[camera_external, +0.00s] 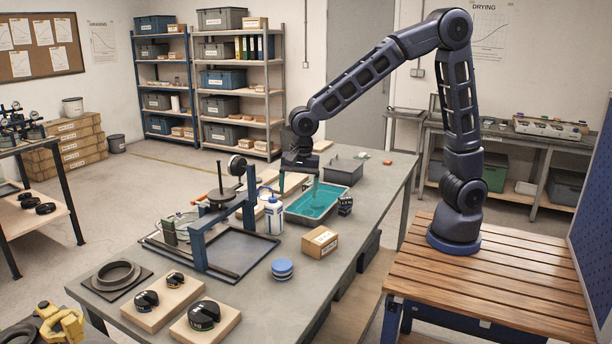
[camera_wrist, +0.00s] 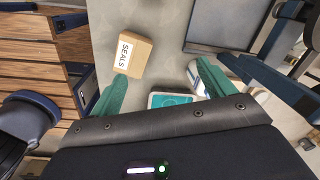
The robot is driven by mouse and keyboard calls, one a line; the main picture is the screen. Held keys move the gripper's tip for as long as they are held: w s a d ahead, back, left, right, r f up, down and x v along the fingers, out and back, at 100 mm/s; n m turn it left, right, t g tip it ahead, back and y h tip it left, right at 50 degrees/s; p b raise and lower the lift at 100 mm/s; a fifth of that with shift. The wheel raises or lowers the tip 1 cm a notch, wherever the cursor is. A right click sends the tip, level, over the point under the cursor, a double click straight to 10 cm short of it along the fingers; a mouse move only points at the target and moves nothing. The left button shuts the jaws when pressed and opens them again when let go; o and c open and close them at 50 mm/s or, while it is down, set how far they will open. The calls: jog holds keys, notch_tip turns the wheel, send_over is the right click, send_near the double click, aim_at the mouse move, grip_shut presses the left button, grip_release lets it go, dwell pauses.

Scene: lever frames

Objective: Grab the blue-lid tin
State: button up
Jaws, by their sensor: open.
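The blue-lid tin (camera_external: 282,269) is a short, round tin standing upright on the grey workbench, left of a cardboard box in the outside view. I cannot make it out in the wrist view. My gripper (camera_external: 299,187) points down above the teal-filled tray, farther back along the bench than the tin and well apart from it. Its two green fingers are spread with nothing between them; they also frame bare bench in the wrist view (camera_wrist: 160,78).
The cardboard box labelled SEALS (camera_wrist: 132,55) stands near the tin; it also shows outside (camera_external: 320,242). A white bottle (camera_external: 273,217), the teal-filled tray (camera_external: 318,203) and a blue-framed press (camera_external: 197,247) stand nearby. Bare bench lies in front of the tin.

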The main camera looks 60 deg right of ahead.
aim_at(282, 263)
jog(key=s+a+f+m, duration=0.1)
jog(key=a+f+m, duration=0.2)
jog(key=a+f, duration=0.75)
jog(key=shift+m+g+h, duration=0.3)
jog(key=shift+g, duration=0.1)
jog(key=shift+s+a+f, duration=0.1)
jog(key=shift+a+f, duration=0.25)
jog(key=shift+f, duration=1.25)
jog(key=shift+a+f, duration=0.35)
jog(key=shift+f, duration=1.3)
jog(key=shift+s+a+f, duration=0.1)
jog(key=shift+a+f, duration=0.25)
jog(key=shift+f, duration=1.25)
jog(key=shift+c, duration=0.4)
jog(key=shift+w, duration=0.1)
jog(key=c, duration=1)
